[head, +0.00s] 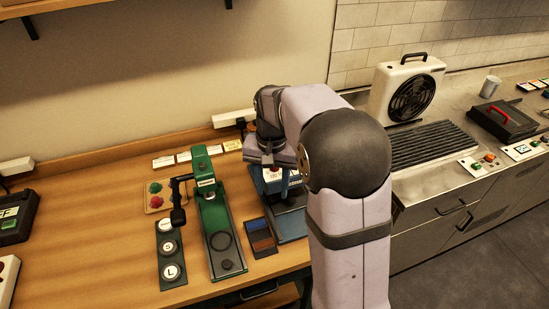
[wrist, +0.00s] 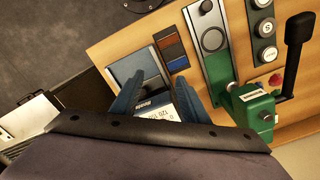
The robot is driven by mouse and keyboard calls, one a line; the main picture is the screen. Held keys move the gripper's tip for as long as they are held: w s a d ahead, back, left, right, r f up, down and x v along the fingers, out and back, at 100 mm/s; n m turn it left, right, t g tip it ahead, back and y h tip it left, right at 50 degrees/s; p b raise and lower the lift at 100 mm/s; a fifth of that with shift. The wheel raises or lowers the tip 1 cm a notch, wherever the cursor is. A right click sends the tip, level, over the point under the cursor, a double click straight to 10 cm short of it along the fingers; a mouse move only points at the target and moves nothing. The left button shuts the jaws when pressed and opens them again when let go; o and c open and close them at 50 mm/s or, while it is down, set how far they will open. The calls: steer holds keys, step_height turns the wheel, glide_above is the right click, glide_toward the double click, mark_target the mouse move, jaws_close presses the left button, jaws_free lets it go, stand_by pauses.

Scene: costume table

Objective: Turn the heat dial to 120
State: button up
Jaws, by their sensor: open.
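The blue press (head: 292,224) stands on the wooden table, partly hidden behind my arm. Its white face with small printed numbers (head: 272,174) shows just below my gripper. In the wrist view the white numbered face (wrist: 178,128) lies past my fingers and is partly cut off by the gripper body. The dial's knob and pointer cannot be made out, so its setting cannot be read. My gripper (wrist: 157,90) has its two blue fingers spread apart, with nothing visibly held between them. It is over the press; whether a finger touches the dial cannot be told.
A green lever press (head: 218,215) stands left of the blue press, its black handle sticking out. A dark tray with blue and brown swatches (head: 260,238) lies between them. A strip of round S and L pieces (head: 170,247) lies further left. A metal counter with a fan (head: 408,90) is right.

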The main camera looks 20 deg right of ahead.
steer(key=w+d+r+m, duration=0.1)
steer(key=w+m, duration=0.1)
steer(key=w, duration=0.1)
steer(key=w+d+r+m, duration=0.1)
steer(key=w+d+m, duration=0.1)
steer(key=w, duration=0.2)
steer(key=w+d+r+m+p, duration=0.1)
steer(key=w+m, duration=0.1)
steer(key=w, duration=0.2)
steer(key=shift+w+d+r, duration=0.2)
steer(key=shift+w, duration=0.05)
steer(key=shift+w+d+r+m, duration=0.15)
steer(key=shift+w+d+m, duration=0.15)
steer(key=shift+w+m, duration=0.2)
steer(key=shift+f+p, duration=1.45)
steer(key=shift+f, duration=2.2)
jaws_close()
